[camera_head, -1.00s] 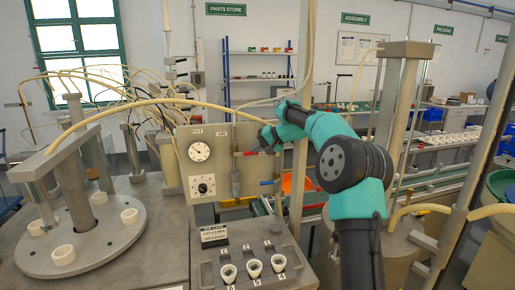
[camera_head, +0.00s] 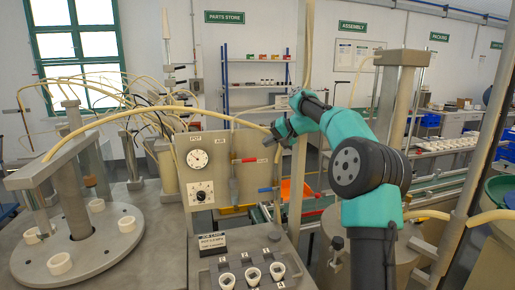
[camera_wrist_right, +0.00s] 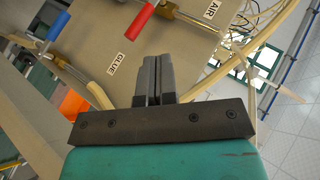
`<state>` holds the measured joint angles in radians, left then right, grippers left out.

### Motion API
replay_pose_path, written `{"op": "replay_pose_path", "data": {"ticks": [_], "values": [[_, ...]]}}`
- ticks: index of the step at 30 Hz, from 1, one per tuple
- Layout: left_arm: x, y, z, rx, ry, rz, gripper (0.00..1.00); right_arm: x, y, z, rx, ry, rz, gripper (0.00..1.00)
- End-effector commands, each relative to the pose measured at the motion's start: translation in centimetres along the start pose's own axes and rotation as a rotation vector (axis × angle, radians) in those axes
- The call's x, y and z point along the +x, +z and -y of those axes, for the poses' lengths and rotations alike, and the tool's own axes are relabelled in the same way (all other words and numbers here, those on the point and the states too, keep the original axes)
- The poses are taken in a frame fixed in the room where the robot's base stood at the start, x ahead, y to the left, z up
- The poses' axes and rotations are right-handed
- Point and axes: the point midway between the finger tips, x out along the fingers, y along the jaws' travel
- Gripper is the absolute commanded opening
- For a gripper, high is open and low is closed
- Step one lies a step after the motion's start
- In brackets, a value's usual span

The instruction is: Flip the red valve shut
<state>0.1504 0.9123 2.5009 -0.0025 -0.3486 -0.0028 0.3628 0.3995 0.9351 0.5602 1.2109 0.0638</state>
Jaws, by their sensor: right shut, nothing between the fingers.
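The red valve handle (camera_head: 249,160) sits on the upright panel, right of the dial, and looks about level in the head view. In the right wrist view it is a slanted red handle (camera_wrist_right: 140,17) at the top, at the end of a brass fitting. My right gripper (camera_head: 275,137) is just above and right of the red handle in the head view. Its fingers (camera_wrist_right: 152,75) are together, empty, and apart from the handle in the right wrist view. The left gripper is not in view.
A blue handle (camera_head: 266,189) is below the red one. The panel (camera_head: 218,145) also carries a round gauge (camera_head: 197,159) and a knob (camera_head: 201,194). A post (camera_head: 300,170) stands close by the right arm. A lamp block with several white sockets (camera_head: 252,276) is in front.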

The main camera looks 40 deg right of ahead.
Motion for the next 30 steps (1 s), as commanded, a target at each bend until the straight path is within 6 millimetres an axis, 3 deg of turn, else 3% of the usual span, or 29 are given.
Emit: {"op": "replay_pose_path", "data": {"ticks": [3,10,26,30], "values": [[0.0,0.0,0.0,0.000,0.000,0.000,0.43,-2.3,-0.1,-0.5,0.000,0.001,-0.004,0.00],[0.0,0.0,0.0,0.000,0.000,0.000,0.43,-4.5,0.0,-0.9,0.000,-0.001,-0.003,0.00],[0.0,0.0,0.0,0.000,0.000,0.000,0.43,-4.6,0.0,-0.9,-0.001,0.000,-0.001,0.00],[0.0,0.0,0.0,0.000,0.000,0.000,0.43,-3.5,0.4,-1.1,0.002,0.020,0.007,0.00]]}}
